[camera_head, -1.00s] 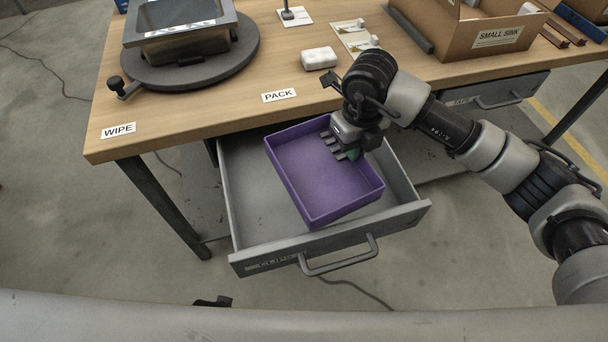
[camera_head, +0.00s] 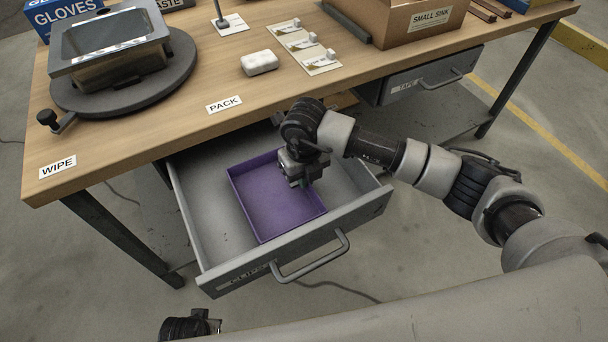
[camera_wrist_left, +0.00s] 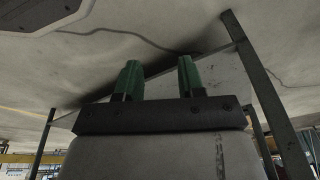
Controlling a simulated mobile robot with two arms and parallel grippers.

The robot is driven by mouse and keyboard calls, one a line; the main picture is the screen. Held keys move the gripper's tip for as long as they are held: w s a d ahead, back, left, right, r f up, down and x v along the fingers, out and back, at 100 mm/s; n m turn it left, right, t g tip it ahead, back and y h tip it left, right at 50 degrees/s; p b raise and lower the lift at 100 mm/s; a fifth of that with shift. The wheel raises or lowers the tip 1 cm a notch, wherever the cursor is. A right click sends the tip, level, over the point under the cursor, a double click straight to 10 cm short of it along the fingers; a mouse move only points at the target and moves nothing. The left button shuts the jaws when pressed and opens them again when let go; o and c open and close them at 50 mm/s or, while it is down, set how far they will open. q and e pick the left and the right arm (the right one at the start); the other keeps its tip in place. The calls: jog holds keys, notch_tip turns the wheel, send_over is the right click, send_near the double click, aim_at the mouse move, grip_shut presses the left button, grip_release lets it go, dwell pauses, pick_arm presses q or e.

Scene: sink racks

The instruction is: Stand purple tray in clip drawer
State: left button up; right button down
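The purple tray (camera_head: 268,205) lies open side up, about flat, inside the pulled-out clip drawer (camera_head: 205,232) in the head view. Its far right part is hidden by my right gripper (camera_head: 298,182). That gripper points down over the tray's right wall and appears shut on it; its fingertips are mostly hidden. Whether the tray's base touches the drawer floor cannot be told. My left gripper (camera_wrist_left: 158,78) is open and empty in the left wrist view, its two green fingers apart; part of it shows at the lower left of the head view (camera_head: 190,326).
The wooden table (camera_head: 150,135) holds a round turntable (camera_head: 130,90) with a metal sink, a white block (camera_head: 259,62), cards and a SMALL SINK box (camera_head: 400,25). A TAPE drawer (camera_head: 425,78) is shut at the right. The clip drawer has bare floor left of the tray.

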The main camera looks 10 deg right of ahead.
pick_arm(q)
jog(key=shift+s, duration=0.1)
pick_arm(e)
jog(key=c, duration=1.7)
grip_release()
jog(key=o, duration=0.4)
jog(key=shift+c, duration=0.2)
pick_arm(q)
jog(key=shift+r, duration=0.3)
pick_arm(e)
jog(key=shift+r, duration=0.1)
